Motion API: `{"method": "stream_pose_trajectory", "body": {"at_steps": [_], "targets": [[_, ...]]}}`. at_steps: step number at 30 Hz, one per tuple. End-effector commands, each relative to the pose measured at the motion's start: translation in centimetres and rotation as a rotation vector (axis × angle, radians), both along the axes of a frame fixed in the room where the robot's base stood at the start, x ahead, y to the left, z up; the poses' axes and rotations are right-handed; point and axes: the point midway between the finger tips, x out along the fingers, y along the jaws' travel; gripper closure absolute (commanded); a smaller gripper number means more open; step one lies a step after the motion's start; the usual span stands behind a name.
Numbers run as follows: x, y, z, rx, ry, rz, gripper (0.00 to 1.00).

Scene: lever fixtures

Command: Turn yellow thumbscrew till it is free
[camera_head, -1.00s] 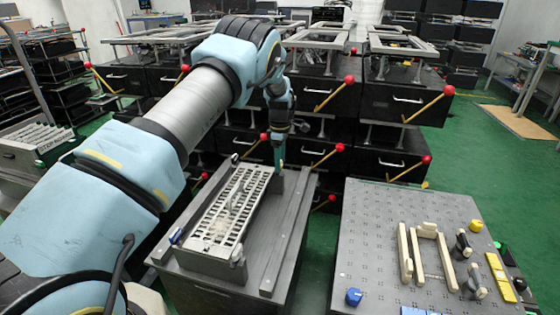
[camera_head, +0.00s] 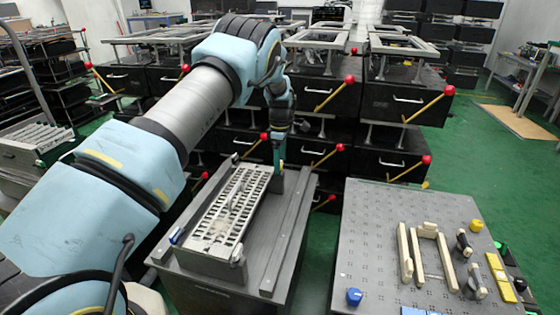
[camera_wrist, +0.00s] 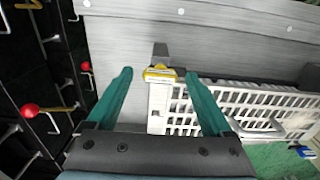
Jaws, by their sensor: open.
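The yellow thumbscrew (camera_wrist: 159,74) shows in the wrist view at the end of the white slotted rack (camera_wrist: 160,112), beside a small grey block. My gripper (camera_wrist: 158,74) is open, with one green finger on either side of the thumbscrew. The right finger is close to it; the left finger stands farther off. I cannot tell whether either finger touches it. In the head view my gripper (camera_head: 277,165) points down at the far end of the rack (camera_head: 228,208), and the thumbscrew is too small or hidden to make out there.
The rack lies on a grey cart top (camera_head: 278,235) with raised rails. A perforated grey table (camera_head: 385,235) with cream bars and knobs stands to the right. Black drawer units with red-knobbed yellow levers (camera_head: 349,79) stand behind. Green floor is open at the right.

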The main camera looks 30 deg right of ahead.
Motion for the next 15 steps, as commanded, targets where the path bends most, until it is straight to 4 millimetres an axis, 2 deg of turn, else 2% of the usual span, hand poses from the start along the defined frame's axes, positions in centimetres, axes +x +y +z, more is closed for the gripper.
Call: {"method": "stream_pose_trajectory", "body": {"at_steps": [5, 15], "targets": [[0.1, 0.0, 2.5, -0.002, -0.002, 0.000, 0.15], [0.1, 0.0, 8.8, -0.002, -0.002, 0.001, 0.15]]}}
